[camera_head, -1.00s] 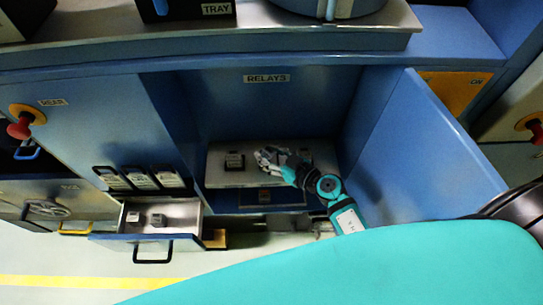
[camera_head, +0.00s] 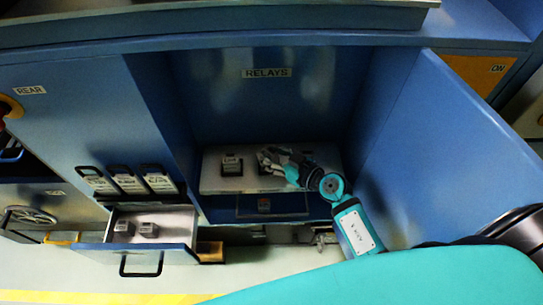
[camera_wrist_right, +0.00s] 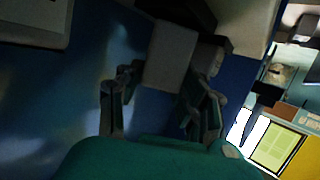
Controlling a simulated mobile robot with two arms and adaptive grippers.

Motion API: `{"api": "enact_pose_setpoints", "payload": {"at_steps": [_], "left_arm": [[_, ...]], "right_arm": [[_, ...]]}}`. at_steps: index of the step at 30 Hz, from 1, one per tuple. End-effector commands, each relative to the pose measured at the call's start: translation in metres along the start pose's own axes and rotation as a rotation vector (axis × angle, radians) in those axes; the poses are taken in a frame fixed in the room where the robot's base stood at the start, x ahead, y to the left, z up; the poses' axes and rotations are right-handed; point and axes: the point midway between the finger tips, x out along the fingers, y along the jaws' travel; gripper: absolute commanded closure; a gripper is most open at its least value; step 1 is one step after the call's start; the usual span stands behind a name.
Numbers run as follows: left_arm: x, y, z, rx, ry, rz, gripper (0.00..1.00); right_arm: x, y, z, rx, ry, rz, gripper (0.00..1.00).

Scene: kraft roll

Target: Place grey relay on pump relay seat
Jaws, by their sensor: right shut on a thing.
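My right gripper (camera_head: 270,161) is inside the open relay compartment, just above the pale shelf (camera_head: 215,182). It is shut on the grey relay (camera_wrist_right: 170,55), a pale grey block between the two fingers in the right wrist view. In the head view the gripper hides most of the relay and the dark seat under it. I cannot tell whether the relay touches that seat. A second dark seat (camera_head: 231,164) with a light top stands to the left on the shelf. I cannot read which seat is the pump one. My left gripper is not in view.
The cabinet door (camera_head: 440,150) stands open on the right, close to my right arm. An open drawer (camera_head: 180,222) at lower left holds two small grey blocks. A "RELAYS" label (camera_head: 266,73) is above.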

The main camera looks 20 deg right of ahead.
Motion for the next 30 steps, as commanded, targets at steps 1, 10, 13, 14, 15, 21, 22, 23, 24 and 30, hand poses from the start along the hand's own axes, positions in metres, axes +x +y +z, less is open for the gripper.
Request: {"api": "enact_pose_setpoints", "payload": {"at_steps": [1,10,13,14,15,21,22,23,24,30], "left_arm": [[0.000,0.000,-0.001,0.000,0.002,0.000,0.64],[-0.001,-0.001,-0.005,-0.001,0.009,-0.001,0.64],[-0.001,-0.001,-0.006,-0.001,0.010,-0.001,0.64],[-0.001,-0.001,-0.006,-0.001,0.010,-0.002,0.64],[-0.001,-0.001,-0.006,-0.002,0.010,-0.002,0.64],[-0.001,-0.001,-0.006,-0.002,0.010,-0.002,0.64],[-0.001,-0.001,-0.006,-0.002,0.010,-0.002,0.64],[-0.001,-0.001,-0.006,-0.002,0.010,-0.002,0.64],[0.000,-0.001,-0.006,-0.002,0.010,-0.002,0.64],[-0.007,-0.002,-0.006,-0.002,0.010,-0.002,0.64]], "right_arm": [[0.000,0.000,0.000,0.000,0.001,0.000,0.98],[0.002,0.000,0.006,0.001,0.000,0.000,0.59],[0.002,0.000,0.006,0.001,0.000,0.000,0.46],[0.002,0.000,0.006,0.001,0.000,0.000,0.42],[0.002,0.000,0.006,0.000,0.000,0.000,0.41],[0.002,0.000,0.006,0.000,0.000,0.000,0.41],[0.002,0.000,0.006,0.000,0.001,0.000,0.41],[0.002,0.000,0.005,-0.001,0.001,0.000,0.41],[0.001,0.000,0.003,-0.002,0.002,0.000,0.41],[-0.028,0.000,-0.001,0.001,-0.002,0.001,0.41]]}}
